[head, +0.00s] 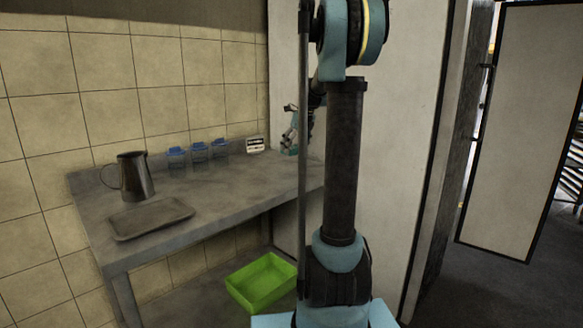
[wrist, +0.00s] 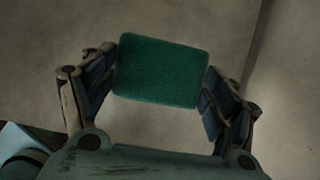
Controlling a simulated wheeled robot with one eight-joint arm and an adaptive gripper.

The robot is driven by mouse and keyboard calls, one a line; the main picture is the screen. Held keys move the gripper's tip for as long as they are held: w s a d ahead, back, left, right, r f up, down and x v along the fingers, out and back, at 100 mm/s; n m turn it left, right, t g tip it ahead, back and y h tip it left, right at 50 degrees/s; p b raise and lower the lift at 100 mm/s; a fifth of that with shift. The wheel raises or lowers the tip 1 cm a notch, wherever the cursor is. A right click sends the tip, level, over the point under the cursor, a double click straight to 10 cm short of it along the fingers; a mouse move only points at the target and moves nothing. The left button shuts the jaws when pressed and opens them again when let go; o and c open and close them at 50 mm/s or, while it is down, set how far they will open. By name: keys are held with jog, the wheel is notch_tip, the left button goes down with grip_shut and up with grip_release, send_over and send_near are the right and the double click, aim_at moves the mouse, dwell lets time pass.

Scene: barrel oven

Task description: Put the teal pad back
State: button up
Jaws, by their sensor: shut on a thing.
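The teal pad (wrist: 161,71) is a rounded rectangle with a rough surface, seen in the wrist view between the two fingers of my gripper (wrist: 159,88). My gripper is shut on it, one finger at each side edge. In the head view my gripper (head: 290,140) is small and partly hidden behind my own arm, over the right end of the grey counter (head: 240,190). A bit of teal shows there. I cannot tell from the views whether the pad touches the surface below it.
On the counter stand a dark metal jug (head: 135,178), a shallow tray (head: 152,217), several blue-lidded jars (head: 198,153) and a small white sign (head: 255,144). A green bin (head: 262,283) sits below. A pale wall (head: 290,60) bounds the counter's right end. The counter's middle is clear.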

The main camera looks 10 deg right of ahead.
aim_at(292, 169)
jog(key=shift+f, duration=3.45)
jog(key=shift+f, duration=0.1)
jog(key=o, duration=1.2)
